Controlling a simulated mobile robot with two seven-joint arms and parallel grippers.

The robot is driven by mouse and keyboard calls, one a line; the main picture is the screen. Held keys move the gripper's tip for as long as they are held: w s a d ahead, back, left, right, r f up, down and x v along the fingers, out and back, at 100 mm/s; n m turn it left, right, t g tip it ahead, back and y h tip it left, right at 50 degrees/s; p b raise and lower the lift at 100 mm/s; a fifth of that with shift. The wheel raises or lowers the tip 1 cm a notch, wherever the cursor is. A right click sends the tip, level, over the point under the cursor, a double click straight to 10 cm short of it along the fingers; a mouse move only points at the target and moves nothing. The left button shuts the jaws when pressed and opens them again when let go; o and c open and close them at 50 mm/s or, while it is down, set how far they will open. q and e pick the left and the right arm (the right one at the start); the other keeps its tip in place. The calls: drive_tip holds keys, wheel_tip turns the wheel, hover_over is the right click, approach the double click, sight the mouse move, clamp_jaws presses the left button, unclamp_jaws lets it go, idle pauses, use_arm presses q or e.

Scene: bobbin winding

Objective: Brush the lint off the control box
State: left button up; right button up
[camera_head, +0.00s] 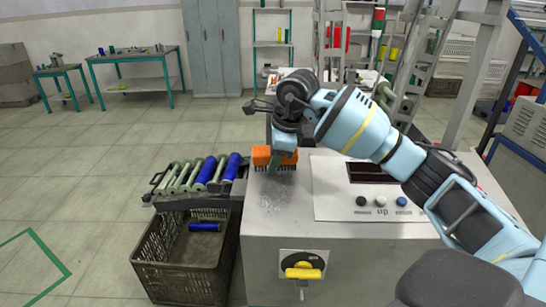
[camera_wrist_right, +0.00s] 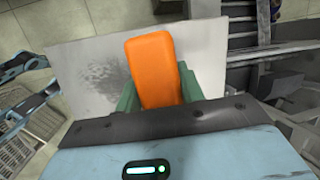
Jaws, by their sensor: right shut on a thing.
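The control box (camera_head: 375,270) is a pale grey cabinet in the middle of the head view. A grey patch of lint (camera_head: 273,195) lies on the left part of its top. It also shows in the right wrist view (camera_wrist_right: 103,76), left of the brush. My right gripper (camera_head: 279,160) is shut on an orange brush (camera_head: 261,156) with dark bristles. The brush is at the far end of the patch, bristles down; whether they touch the top I cannot tell. The brush's orange body (camera_wrist_right: 153,72) sits between green fingers in the wrist view. My left gripper is not seen.
A sloping panel (camera_head: 325,190) with buttons and a dark display stands right of the lint. A yellow rotary switch (camera_head: 302,272) is on the front. Left are a rack of blue and green bobbins (camera_head: 200,173) and a dark crate (camera_head: 180,270) with a blue bobbin inside.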

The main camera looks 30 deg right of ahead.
sight(268, 195)
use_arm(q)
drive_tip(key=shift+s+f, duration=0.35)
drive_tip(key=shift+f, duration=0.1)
use_arm(e)
drive_tip(key=shift+w+d+f, duration=0.15)
drive_tip(key=shift+f, duration=0.8)
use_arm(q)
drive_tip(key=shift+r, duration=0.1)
use_arm(e)
drive_tip(key=shift+s+a+p, duration=0.3)
drive_tip(key=shift+s+a, duration=0.45)
drive_tip(key=shift+s, duration=0.3)
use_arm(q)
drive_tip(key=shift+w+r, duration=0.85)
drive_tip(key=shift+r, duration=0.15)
use_arm(e)
drive_tip(key=shift+s+a+f, duration=0.25)
drive_tip(key=shift+s+a, duration=0.05)
drive_tip(key=shift+s, duration=0.05)
drive_tip(key=shift+s+a+f+p, duration=0.25)
drive_tip(key=shift+s+a+p, duration=0.3)
drive_tip(key=shift+s+a, duration=0.35)
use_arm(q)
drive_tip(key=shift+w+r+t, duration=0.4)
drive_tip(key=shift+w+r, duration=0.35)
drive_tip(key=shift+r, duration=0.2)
use_arm(e)
drive_tip(key=shift+s+a+f, duration=0.1)
drive_tip(key=shift+s+f, duration=0.2)
drive_tip(key=shift+s, duration=0.2)
